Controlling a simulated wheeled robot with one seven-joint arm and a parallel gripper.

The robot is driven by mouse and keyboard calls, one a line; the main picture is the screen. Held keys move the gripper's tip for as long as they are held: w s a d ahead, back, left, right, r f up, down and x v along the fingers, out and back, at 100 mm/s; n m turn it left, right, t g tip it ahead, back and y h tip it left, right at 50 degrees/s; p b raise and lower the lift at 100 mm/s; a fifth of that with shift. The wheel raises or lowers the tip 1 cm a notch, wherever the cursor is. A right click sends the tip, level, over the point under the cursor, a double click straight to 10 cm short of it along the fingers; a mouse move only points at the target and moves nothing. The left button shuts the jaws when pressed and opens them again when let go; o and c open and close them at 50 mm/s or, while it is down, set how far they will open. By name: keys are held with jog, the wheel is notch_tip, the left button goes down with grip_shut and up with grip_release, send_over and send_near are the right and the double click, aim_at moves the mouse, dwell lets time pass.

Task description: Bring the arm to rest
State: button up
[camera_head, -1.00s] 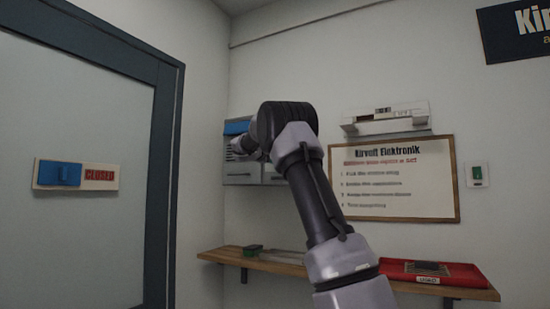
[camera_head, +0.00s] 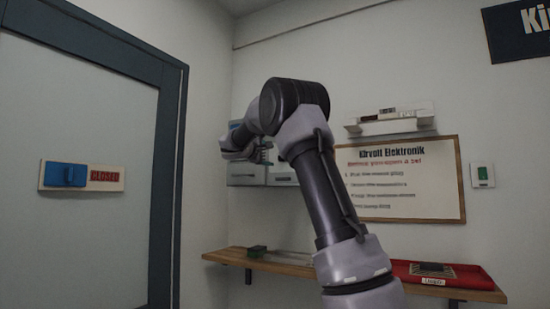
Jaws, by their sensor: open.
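My arm rises from the bottom of the head view and bends at a dark elbow in the middle. Its forearm points away to the left. My gripper (camera_head: 266,154) shows small beside the elbow, in front of the grey wall cabinet (camera_head: 246,174). Its fingers are apart, and I see nothing between them. The arm hides part of the cabinet and the middle of the shelf.
A framed notice (camera_head: 400,205) and a small white ledge (camera_head: 385,129) are behind the arm. A grey-framed door (camera_head: 100,240) stands left.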

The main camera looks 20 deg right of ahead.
jog(key=shift+v, duration=1.15)
